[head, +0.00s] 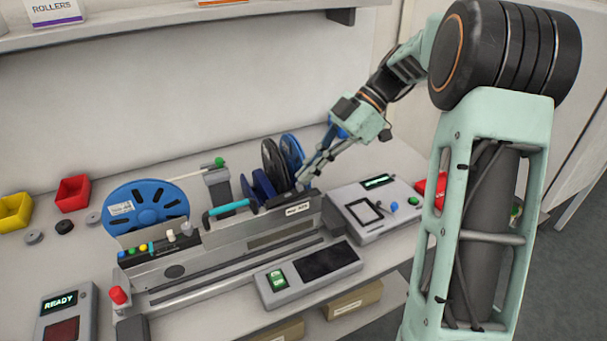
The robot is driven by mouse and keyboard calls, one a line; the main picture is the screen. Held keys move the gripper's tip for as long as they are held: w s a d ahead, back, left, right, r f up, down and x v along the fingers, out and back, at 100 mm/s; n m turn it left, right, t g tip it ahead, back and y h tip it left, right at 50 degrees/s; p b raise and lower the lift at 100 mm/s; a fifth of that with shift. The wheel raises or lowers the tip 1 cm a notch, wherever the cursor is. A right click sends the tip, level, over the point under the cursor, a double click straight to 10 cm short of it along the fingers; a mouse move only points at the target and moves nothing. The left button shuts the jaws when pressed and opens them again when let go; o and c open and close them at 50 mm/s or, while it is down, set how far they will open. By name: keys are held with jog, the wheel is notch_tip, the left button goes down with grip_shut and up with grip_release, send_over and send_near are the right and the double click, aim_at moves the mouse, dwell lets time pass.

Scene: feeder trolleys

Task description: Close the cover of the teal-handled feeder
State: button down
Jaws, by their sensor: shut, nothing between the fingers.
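The teal-handled feeder (258,228) is a long grey unit in the middle of the bench. Its teal handle (229,207) lies along the top left, slightly raised toward the right. A dark top piece (288,199), which looks like the cover, lies along the top right above a white label. Whether it is fully down I cannot tell. My gripper (302,179) is shut and empty. It points down and left from the back right, with its fingertips just above the right end of the dark piece. Whether they touch it I cannot tell.
A blue reel (146,207) stands at the left, and dark and blue reels (275,162) stand behind the feeder. A grey control box (374,212) is close on the right. A flat panel (308,273) lies in front. A shelf (150,27) overhangs the back.

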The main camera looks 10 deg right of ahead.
jog(key=shift+w+d+f+b, duration=0.1)
jog(key=shift+d+f+b, duration=0.25)
jog(key=shift+f+b, duration=0.3)
jog(key=shift+f, duration=0.15)
jog(key=shift+r, duration=0.2)
jog(key=shift+r+p, duration=0.6)
jog(key=shift+r, duration=0.1)
